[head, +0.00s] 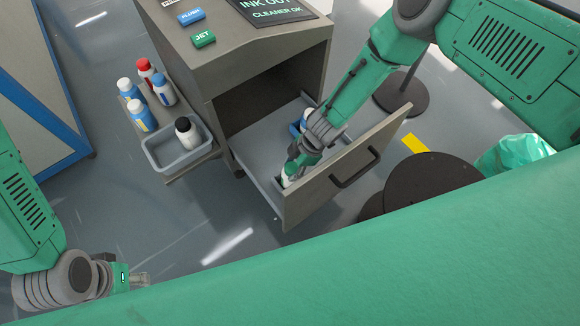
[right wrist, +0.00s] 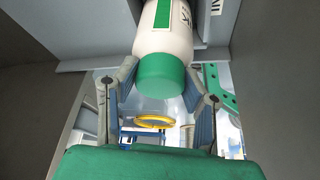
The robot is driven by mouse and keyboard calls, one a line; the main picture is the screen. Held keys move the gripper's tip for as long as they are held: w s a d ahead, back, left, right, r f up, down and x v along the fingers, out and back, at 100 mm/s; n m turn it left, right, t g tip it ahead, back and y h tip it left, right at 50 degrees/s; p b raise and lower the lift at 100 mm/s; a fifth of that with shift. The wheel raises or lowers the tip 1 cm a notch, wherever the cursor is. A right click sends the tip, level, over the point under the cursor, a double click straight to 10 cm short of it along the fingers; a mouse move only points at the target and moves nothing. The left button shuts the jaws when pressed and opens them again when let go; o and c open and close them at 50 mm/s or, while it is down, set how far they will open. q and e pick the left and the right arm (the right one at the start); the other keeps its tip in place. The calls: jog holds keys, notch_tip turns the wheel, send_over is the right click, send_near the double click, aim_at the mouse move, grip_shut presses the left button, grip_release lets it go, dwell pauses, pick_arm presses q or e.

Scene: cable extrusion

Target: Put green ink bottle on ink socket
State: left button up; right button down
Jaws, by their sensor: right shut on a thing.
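The green ink bottle (right wrist: 165,45) is white with a green cap and a green label in the right wrist view. My right gripper (right wrist: 162,85) has its fingers on both sides of the cap and is shut on it. In the head view my right gripper (head: 290,172) reaches down into the open drawer, and only a little white of the bottle shows below it. The ink socket is not clearly seen; partial lettering (right wrist: 214,6) shows beside the bottle. My left gripper (head: 138,278) is low at the left, away from the drawer, too small to judge its fingers.
The open drawer (head: 340,172) has a front panel with a dark handle close to my right arm. A blue-and-white item (head: 298,127) stands inside. A grey bin (head: 184,155) holds a black-capped bottle (head: 187,133).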

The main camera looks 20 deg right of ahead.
jog(key=c, duration=1)
grip_release()
jog(key=shift+f, duration=0.15)
jog(key=shift+d+r+p, duration=0.1)
jog(key=shift+r+p, duration=0.3)
jog(key=shift+r, duration=0.15)
jog(key=p+v, duration=0.3)
jog(key=v, duration=0.8)
jog(key=shift+d+r, duration=0.2)
